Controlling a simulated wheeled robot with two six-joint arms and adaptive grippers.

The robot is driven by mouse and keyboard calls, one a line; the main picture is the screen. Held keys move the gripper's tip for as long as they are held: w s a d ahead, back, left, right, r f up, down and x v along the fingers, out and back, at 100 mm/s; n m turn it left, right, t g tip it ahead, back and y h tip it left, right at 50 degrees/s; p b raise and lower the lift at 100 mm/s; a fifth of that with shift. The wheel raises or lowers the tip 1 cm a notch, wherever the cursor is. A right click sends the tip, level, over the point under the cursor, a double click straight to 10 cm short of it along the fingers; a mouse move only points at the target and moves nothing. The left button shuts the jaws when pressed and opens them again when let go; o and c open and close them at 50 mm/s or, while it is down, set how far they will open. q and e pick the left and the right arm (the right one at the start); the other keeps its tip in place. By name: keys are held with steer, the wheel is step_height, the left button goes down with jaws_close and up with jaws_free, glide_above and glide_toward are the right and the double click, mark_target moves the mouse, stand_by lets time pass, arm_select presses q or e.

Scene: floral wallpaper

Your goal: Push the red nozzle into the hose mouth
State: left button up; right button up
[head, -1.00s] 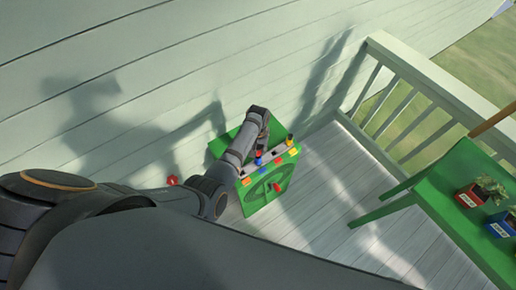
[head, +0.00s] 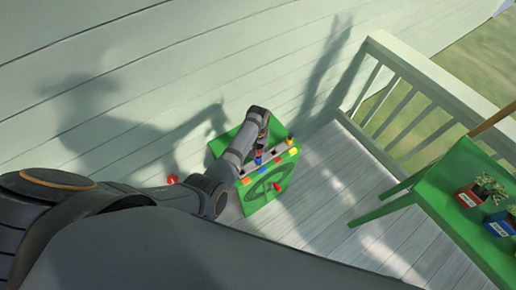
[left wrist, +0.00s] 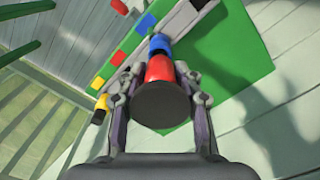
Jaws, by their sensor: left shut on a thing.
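The red nozzle (left wrist: 160,70), with a dark round end toward the camera, is between the fingers of my left gripper (left wrist: 158,82) in the left wrist view, and the gripper is shut on it. Just beyond it and in line is a blue piece (left wrist: 159,44) at the slot of the green box; it also shows in the head view (head: 258,159). I cannot tell whether this is the hose mouth, or how deep the nozzle sits in it. In the head view my left gripper (head: 260,146) is above the green box (head: 252,198), partly hidden by my arm. My right gripper is not in view.
A yellow and black nozzle (left wrist: 101,104) stands at the box's far slot end. Coloured squares line the box top, and a red knob (head: 277,187) is on its side. A green table (head: 445,205) with plant pots stands right.

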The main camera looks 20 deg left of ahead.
arm_select(q)
steer(key=shift+f+b, duration=0.9)
steer(key=shift+f, duration=0.35)
steer(key=o, duration=1.3)
step_height(320, 180, up, 12)
steer(key=shift+r, duration=0.1)
